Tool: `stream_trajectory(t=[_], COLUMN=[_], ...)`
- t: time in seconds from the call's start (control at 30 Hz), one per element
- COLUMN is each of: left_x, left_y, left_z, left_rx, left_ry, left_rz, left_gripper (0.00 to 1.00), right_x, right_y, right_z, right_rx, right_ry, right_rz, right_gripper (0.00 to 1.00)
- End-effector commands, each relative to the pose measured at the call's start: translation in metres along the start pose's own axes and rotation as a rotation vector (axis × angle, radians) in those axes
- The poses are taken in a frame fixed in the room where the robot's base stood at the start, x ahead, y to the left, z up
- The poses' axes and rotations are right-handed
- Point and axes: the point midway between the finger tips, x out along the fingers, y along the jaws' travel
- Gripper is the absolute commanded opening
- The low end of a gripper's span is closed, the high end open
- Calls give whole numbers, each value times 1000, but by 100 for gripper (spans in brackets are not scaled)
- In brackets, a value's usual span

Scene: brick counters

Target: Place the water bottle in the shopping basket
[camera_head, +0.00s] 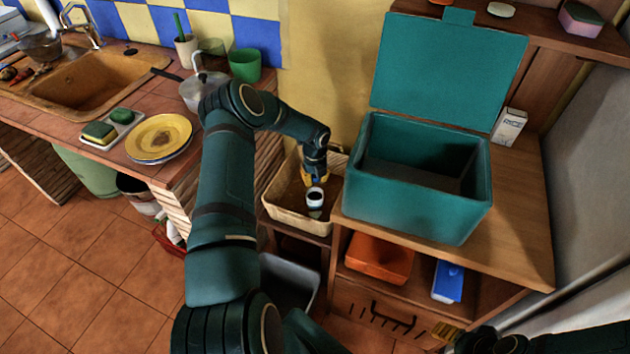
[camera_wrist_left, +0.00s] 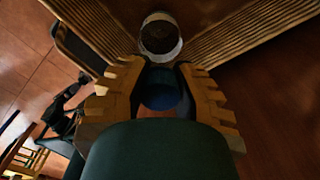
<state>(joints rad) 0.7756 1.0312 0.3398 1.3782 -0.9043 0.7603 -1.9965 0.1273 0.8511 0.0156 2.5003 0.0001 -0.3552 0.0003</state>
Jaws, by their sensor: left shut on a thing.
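My left gripper (camera_head: 315,177) reaches down into the woven shopping basket (camera_head: 287,221). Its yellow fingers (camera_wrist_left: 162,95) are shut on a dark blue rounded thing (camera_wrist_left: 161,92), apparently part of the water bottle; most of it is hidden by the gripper. A white-rimmed round thing with a dark middle (camera_head: 315,196) is just below the fingers inside the basket. It also shows beyond the fingertips in the left wrist view (camera_wrist_left: 160,38); I cannot tell if it is part of the bottle. My right gripper (camera_head: 447,333) is partly seen at the bottom right, its opening unclear.
A teal box with its lid raised (camera_head: 415,210) stands on the wooden counter right of the basket. An orange bin (camera_head: 378,258) and a blue-white item (camera_head: 448,281) lie on the shelf below. The brick counter with a yellow plate (camera_head: 158,137) is at left.

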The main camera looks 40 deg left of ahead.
Motion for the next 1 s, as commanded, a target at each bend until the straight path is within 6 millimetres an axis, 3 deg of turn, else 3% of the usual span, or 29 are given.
stream_trajectory(t=[0.37,0.4,0.47,0.83,1.0], left_x=[6,7,6,4,-17], left_y=[0,0,0,0,0], left_z=[1,0,0,0,1], left_rx=[0,0,0,0,-1], left_ry=[-2,-1,-1,-1,-3], left_rz=[-1,-1,-1,-1,-2], left_gripper=[0,31,50,50,50], right_x=[4,4,3,1,-4], right_y=[1,1,1,0,-2], right_z=[0,0,0,0,0], right_rx=[0,0,0,0,0], right_ry=[2,2,2,1,-1], right_rz=[0,0,0,0,0], right_gripper=[60,60,60,60,60])
